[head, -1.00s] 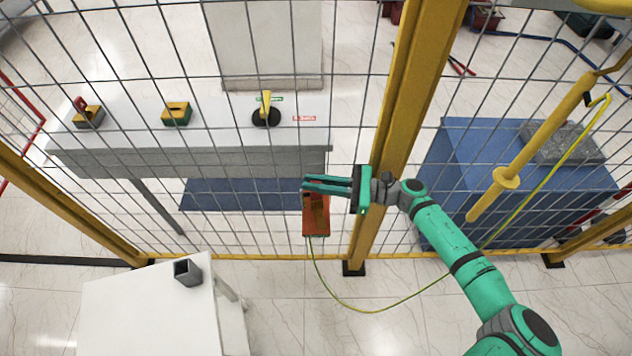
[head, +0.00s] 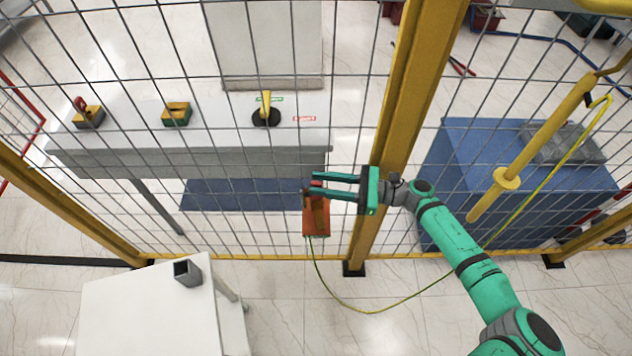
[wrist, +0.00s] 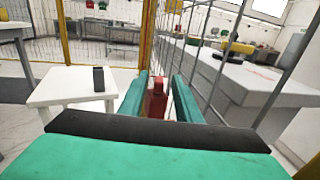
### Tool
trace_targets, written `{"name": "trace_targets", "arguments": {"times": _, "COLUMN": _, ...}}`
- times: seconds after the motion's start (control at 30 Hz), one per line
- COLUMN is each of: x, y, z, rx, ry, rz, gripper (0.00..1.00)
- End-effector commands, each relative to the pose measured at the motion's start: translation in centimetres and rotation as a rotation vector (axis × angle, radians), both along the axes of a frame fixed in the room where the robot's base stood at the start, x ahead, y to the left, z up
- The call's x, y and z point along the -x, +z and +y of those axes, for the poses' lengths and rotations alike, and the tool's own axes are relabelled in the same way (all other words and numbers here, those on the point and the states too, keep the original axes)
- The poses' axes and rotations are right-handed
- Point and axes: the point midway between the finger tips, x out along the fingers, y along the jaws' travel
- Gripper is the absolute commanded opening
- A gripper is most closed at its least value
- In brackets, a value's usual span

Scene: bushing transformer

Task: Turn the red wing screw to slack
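The red wing screw (wrist: 156,96) shows in the wrist view between my two fingers, with a gap visible on each side. In the head view it is a small red part (head: 316,184) at the top of an orange-red clamp (head: 317,218) on the mesh fence. My gripper (head: 309,183) is open, its teal fingers pointing left around the screw's top end. In the wrist view my gripper (wrist: 157,82) has its fingers on either side of the screw. Contact with the screw cannot be made out.
A yellow-green cable (head: 352,309) hangs from the clamp in a loop to the right. A yellow fence post (head: 400,130) stands close behind my gripper. A white table (head: 140,310) with a dark square tube (head: 187,272) is at lower left. The mesh fence is right behind the clamp.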

Motion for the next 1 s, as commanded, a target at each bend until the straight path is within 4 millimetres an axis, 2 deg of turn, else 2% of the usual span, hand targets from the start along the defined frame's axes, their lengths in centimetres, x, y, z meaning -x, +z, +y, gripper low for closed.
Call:
{"name": "trace_targets", "arguments": {"times": 0.03, "x": 0.1, "y": 0.0, "z": -1.1, "rx": 0.001, "ry": -0.006, "rz": 0.000, "gripper": 0.30}}
{"name": "trace_targets", "arguments": {"times": 0.2, "x": 0.6, "y": 0.0, "z": -4.2, "rx": 0.002, "ry": -0.001, "rz": 0.000, "gripper": 0.30}}
{"name": "trace_targets", "arguments": {"times": 0.5, "x": 1.2, "y": 0.0, "z": -7.8, "rx": 0.000, "ry": 0.005, "rz": 0.000, "gripper": 0.30}}
{"name": "trace_targets", "arguments": {"times": 0.87, "x": 1.4, "y": 0.0, "z": -8.6, "rx": 0.000, "ry": 0.001, "rz": 0.000, "gripper": 0.30}}
{"name": "trace_targets", "arguments": {"times": 0.93, "x": 1.4, "y": -0.1, "z": -8.6, "rx": 0.000, "ry": 0.000, "rz": 0.002, "gripper": 0.44}}
{"name": "trace_targets", "arguments": {"times": 1.0, "x": 1.7, "y": -0.4, "z": -8.8, "rx": -0.004, "ry": -0.011, "rz": 0.017, "gripper": 0.44}}
